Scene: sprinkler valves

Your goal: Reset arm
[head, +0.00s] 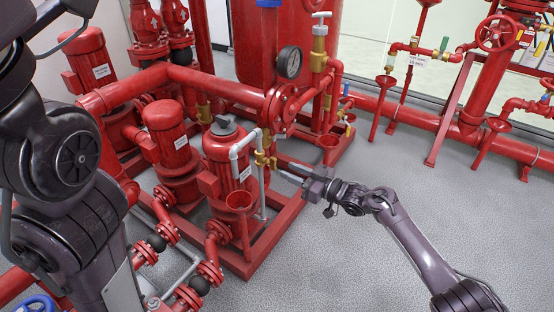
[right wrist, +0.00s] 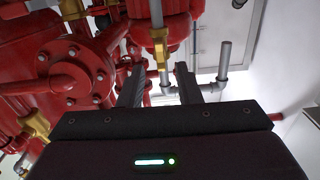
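My right gripper (head: 288,172) reaches in from the right in the head view, with its fingers pointing left toward a brass valve (head: 262,159) on a thin grey pipe (head: 238,150). In the right wrist view the two dark fingers of my right gripper (right wrist: 159,75) stand apart. Nothing is visibly held between them. A vertical pipe with a yellow fitting (right wrist: 159,42) shows beyond the gap; I cannot tell whether the fingers touch anything. My left arm (head: 70,165) fills the left side of the head view, and its gripper is out of view.
Red pumps (head: 170,140) and thick red pipes (head: 210,84) crowd the left and middle. A pressure gauge (head: 289,62) stands above the valve. Red floor pipes (head: 470,135) with a handwheel (head: 495,33) run at the right. The grey floor (head: 330,255) at front right is clear.

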